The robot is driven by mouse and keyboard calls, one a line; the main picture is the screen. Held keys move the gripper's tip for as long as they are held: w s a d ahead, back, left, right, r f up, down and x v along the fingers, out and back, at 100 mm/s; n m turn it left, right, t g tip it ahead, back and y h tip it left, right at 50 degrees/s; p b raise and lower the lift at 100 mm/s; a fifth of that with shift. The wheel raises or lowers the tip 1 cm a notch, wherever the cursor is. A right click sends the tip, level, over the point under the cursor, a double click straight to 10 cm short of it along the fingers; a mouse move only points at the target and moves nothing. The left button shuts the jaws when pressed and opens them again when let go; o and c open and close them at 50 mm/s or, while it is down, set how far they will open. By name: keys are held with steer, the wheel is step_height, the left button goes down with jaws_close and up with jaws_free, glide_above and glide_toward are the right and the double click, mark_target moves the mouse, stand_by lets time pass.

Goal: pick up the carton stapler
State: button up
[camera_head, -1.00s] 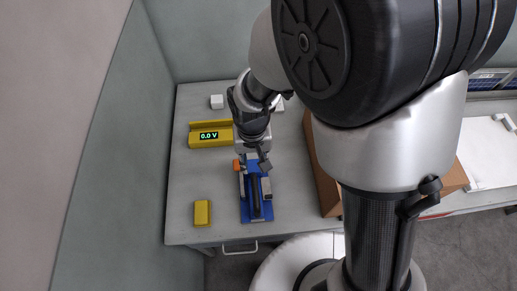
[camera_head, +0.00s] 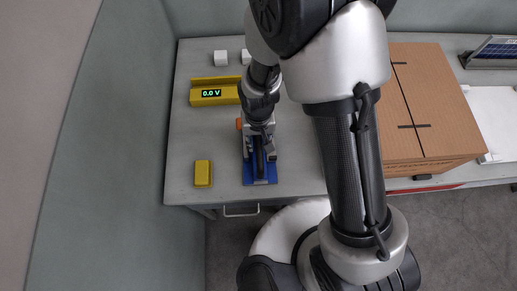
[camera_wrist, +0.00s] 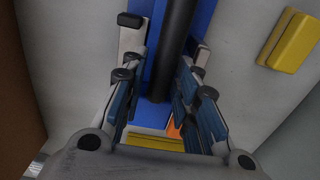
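The carton stapler (camera_head: 260,172), with a blue base and a dark bar-like handle, lies near the front edge of the table. My gripper (camera_head: 259,152) is right over it and hides part of it. In the wrist view the stapler's dark handle (camera_wrist: 178,30) runs between the two fingers of my gripper (camera_wrist: 165,50). The fingers are open, one on each side of the handle, with a gap visible on both sides. An orange part (camera_head: 239,124) shows at the stapler's far left end.
A yellow block (camera_head: 203,173) lies left of the stapler. A yellow meter (camera_head: 211,94) reading 0.0 V and white blocks (camera_head: 221,58) stand behind. A large cardboard box (camera_head: 430,105) stands to the right. The table is clear around the yellow block.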

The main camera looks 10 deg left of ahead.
steer(key=shift+f, duration=0.1)
steer(key=shift+c, duration=0.3)
jaws_close()
stand_by(0.6)
